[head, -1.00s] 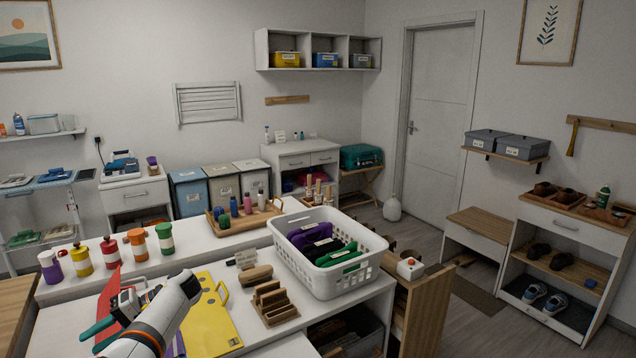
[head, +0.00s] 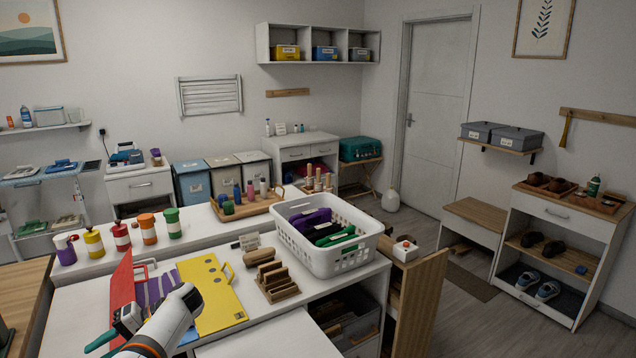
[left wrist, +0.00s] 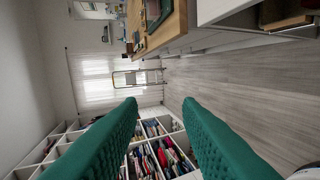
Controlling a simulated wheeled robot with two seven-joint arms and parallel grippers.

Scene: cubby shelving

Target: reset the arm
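My left arm comes in at the bottom left of the head view, over the front of the white counter (head: 90,290). Its left gripper (head: 101,341) shows there as a dark body with teal-green fingers, partly cut off by the lower edge. In the left wrist view the two ribbed green fingers of my left gripper (left wrist: 160,106) stand wide apart with nothing between them. Beyond them are open floor and shelving. My right gripper is not in view.
Red, purple and yellow folders (head: 213,290) lie beside the arm. Several capped bottles (head: 121,236) line the raised ledge behind. A white basket (head: 340,262), wooden holder (head: 277,285) and button box (head: 405,250) are to the right. A ladder (left wrist: 138,77) stands in the wrist view.

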